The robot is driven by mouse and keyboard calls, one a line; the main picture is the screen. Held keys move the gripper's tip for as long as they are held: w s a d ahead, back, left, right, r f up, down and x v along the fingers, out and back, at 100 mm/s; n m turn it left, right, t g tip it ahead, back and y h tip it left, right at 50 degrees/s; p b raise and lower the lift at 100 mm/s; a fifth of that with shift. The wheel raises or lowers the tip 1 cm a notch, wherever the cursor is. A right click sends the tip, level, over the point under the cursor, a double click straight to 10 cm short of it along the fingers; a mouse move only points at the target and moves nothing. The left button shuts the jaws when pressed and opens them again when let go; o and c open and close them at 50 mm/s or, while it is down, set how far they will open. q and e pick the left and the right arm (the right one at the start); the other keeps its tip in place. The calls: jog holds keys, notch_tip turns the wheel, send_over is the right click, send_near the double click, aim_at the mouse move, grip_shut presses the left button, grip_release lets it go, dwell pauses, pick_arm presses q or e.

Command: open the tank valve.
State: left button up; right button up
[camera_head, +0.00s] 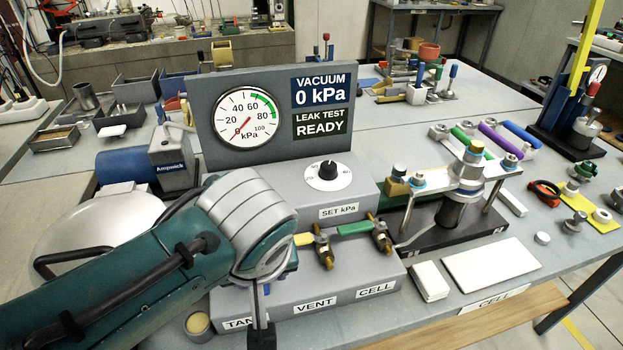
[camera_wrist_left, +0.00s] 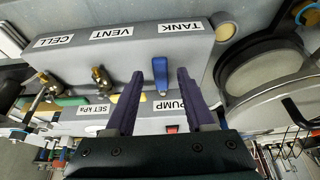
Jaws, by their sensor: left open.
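The tank valve's blue handle (camera_wrist_left: 160,76) shows in the left wrist view by the TANK label (camera_wrist_left: 182,27), lengthwise up and down the picture. My left gripper (camera_wrist_left: 160,74) is open, one purple finger on each side of the handle in the picture, with gaps on both sides. I cannot tell how deep the fingers reach. In the head view my left arm hides most of this valve and part of the TANK label (camera_head: 240,323). The vent valve (camera_head: 323,248) has a yellow handle and the cell valve (camera_head: 381,235) a green one. My right gripper is not in view.
The gauge (camera_head: 245,118) needle is near 0; the display (camera_head: 320,92) reads 0 kPa and LEAK TEST READY. The SET kPa knob (camera_head: 328,171) sits behind the valves. A round metal lid (camera_head: 95,225) is on the left. White plates (camera_head: 490,264) lie on the right.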

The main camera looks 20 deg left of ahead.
pick_arm(q)
jog(key=p+v, duration=0.2)
jog(key=v, duration=0.8)
